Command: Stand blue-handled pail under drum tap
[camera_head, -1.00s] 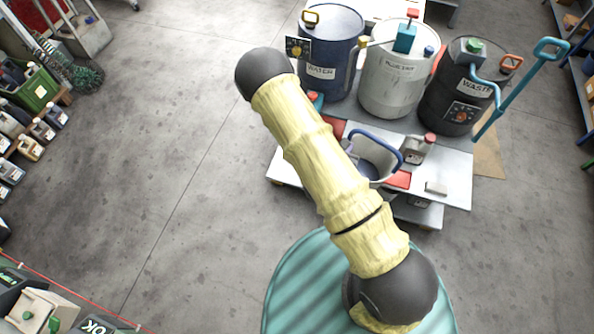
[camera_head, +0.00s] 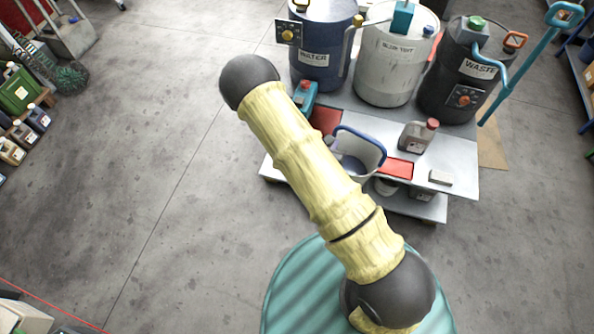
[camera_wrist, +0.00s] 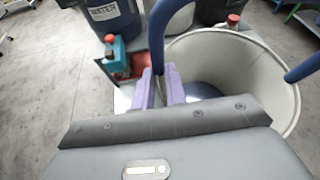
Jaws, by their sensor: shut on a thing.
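The pail (camera_head: 352,176) is pale, open-topped and has a blue handle (camera_head: 372,137) raised over its rim. In the head view it is at the front part of the cart, partly hidden by my arm. In the wrist view the pail (camera_wrist: 285,100) fills the right side, and my gripper (camera_wrist: 160,85) is shut with its purple fingers on the blue handle's left side. I cannot tell whether the pail's base touches the cart. Three drums stand behind: a blue WATER drum (camera_head: 318,70), a white drum (camera_head: 385,75) and a black WASTE drum (camera_head: 447,95).
A grey jug with a red cap (camera_head: 417,137) stands right of the pail, near a red pad (camera_head: 396,168) and a small pale block (camera_head: 440,177). A teal bottle (camera_head: 305,98) stands left of the pail, before the blue drum. Floor left of the cart is clear.

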